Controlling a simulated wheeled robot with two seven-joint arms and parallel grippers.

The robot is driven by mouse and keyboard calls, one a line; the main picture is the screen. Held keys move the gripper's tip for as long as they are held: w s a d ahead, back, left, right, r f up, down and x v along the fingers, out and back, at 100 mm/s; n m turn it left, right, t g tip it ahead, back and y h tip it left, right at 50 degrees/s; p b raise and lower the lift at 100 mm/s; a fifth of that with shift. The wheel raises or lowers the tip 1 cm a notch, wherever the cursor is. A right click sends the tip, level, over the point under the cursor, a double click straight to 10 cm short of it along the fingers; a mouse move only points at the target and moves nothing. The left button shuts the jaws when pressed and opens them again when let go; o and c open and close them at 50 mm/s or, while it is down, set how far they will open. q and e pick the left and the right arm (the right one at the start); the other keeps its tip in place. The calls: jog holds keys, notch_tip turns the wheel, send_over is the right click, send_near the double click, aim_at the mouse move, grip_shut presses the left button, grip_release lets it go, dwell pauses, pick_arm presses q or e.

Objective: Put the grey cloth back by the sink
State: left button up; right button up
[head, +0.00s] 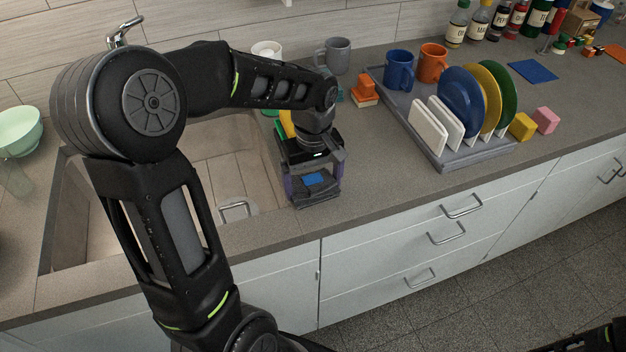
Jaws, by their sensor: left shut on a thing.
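My left gripper (316,195) points down at the counter strip just right of the sink, near the front edge. It is shut on a dark grey thing, which I take to be the grey cloth (315,198). Only a little of it shows, low between the fingers. A small blue patch also shows there, and I cannot tell what it belongs to. The gripper hides most of the cloth, and I cannot tell whether it touches the counter. The sink (228,172) is a beige basin, partly covered by my left arm. My right gripper is out of the picture.
A grey dish rack (447,158) with plates and blue and orange mugs stands to the right. A grey mug (338,54), an orange block (365,88) and a yellow item (287,124) are behind the gripper. Counter (385,180) between gripper and rack is clear.

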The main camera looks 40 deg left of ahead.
aim_at(313, 181)
pick_arm(q)
jog(key=shift+f, duration=0.15)
jog(key=o, duration=1)
jog(key=shift+o, duration=0.2)
notch_tip(313, 181, up, 12)
jog(key=shift+r+b, duration=0.25)
jog(key=shift+b, duration=0.1)
